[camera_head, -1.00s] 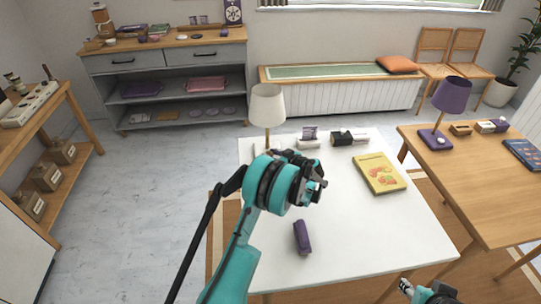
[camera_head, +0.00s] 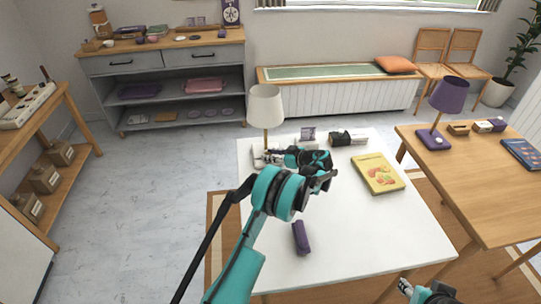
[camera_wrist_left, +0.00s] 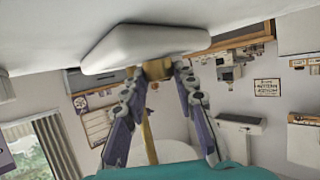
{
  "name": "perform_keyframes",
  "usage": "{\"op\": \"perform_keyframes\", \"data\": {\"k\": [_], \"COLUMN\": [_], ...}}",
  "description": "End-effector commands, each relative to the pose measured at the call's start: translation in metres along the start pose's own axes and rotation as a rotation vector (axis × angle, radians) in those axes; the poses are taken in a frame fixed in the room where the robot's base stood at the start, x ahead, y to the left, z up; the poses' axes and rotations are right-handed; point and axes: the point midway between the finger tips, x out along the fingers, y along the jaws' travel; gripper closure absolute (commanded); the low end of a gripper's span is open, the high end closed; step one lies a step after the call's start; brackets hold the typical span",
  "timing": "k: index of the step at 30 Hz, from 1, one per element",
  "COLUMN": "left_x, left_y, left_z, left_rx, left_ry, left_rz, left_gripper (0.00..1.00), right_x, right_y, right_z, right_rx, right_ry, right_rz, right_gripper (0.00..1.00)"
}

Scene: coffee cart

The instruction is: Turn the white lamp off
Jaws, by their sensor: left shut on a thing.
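The white lamp (camera_head: 265,104) stands upright at the far left corner of the white table, with a pale shade on a thin brass stem. I cannot tell whether it is lit. My left gripper (camera_head: 271,157) reaches in from the right, low at the lamp's base. In the left wrist view, which looks tipped over, the white lamp base (camera_wrist_left: 145,44) is at the top. The left gripper's fingers (camera_wrist_left: 159,71) are shut on the lamp's brass part beside the base. The switch is not clear to see. My right gripper (camera_head: 408,288) is partly visible at the bottom right, away from the lamp.
On the white table (camera_head: 350,235) lie a purple case (camera_head: 301,238), a yellow book (camera_head: 378,173) and small boxes (camera_head: 347,138) along the back edge. A purple lamp (camera_head: 449,95) stands on the wooden table at right. The white table's front right is clear.

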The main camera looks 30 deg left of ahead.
Motion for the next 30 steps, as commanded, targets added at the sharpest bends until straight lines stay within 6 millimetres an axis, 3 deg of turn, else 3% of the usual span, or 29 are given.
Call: {"op": "perform_keyframes", "data": {"k": [1,2,4,13,17,30], "left_x": [0.000,0.000,0.000,-0.001,-0.011,-0.100], "left_y": [-0.001,-0.001,-0.001,0.000,0.000,0.000], "left_z": [0.003,0.003,0.003,0.001,0.001,0.001], "left_rx": [0.000,0.000,0.000,0.000,0.001,0.002], "left_ry": [-0.006,-0.006,-0.005,-0.002,-0.002,-0.003], "left_rz": [-0.001,-0.001,-0.001,0.000,0.001,0.002], "left_gripper": [1.00,0.67,0.51,0.51,0.51,0.51], "right_x": [0.000,0.000,0.000,0.000,0.000,0.000], "right_y": [0.000,0.000,0.000,0.000,0.000,0.000], "right_z": [0.000,0.000,0.000,0.000,0.000,0.000], "right_rx": [0.000,0.000,0.000,0.000,0.000,0.000], "right_ry": [0.000,0.000,0.000,0.000,0.000,0.000], "right_rz": [0.000,0.000,0.000,0.000,0.000,0.000], "right_gripper": [0.60,0.60,0.60,0.60,0.60,0.60]}}
